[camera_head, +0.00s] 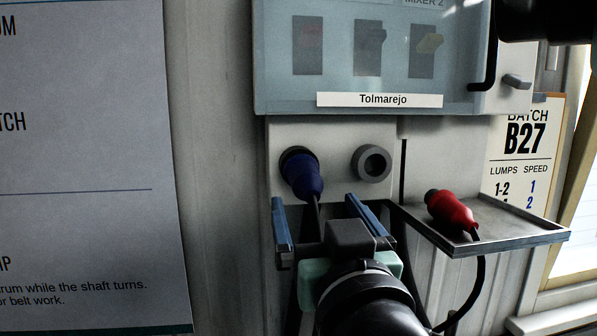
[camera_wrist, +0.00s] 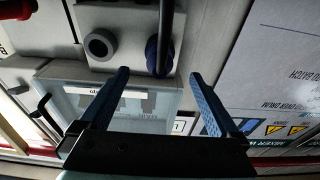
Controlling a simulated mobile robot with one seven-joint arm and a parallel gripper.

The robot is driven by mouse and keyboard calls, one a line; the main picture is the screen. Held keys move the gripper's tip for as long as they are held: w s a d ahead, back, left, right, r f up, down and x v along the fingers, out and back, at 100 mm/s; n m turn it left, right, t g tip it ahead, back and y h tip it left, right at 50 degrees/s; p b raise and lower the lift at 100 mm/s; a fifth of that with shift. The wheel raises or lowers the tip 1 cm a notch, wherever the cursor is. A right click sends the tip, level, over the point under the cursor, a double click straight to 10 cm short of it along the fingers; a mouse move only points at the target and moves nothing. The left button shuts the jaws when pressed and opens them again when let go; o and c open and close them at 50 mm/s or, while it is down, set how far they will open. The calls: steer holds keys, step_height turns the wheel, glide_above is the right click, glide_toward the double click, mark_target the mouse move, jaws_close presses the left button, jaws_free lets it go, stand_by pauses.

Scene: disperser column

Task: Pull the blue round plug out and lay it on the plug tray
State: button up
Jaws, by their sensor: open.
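The blue round plug (camera_head: 303,176) sits in the left socket of the grey panel, tilted slightly downward, with its dark cable running down from it. In the wrist view the blue plug (camera_wrist: 153,56) shows between and just beyond the fingertips, partly covered by the cable. My gripper (camera_head: 315,202) is open and empty, just below and in front of the plug, one blue finger on each side of the cable. It also shows in the wrist view (camera_wrist: 160,74). The plug tray (camera_head: 510,243) is at the right, with a red plug (camera_head: 452,211) lying on it.
An empty round socket (camera_head: 371,163) is right of the blue plug. A clear cover (camera_head: 380,88) over several switches juts out above the sockets, with a black handle at its right. The red plug's black cable (camera_head: 481,285) hangs below the tray. The tray's right part is bare.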

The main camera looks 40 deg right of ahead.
mark_target(308, 186)
steer(key=shift+p+x, duration=0.6)
steer(key=shift+x, duration=2.8)
jaws_close()
steer(key=shift+s, duration=0.1)
steer(key=shift+b+v, duration=0.3)
steer(key=shift+v, duration=2.65)
steer(key=shift+r, duration=0.1)
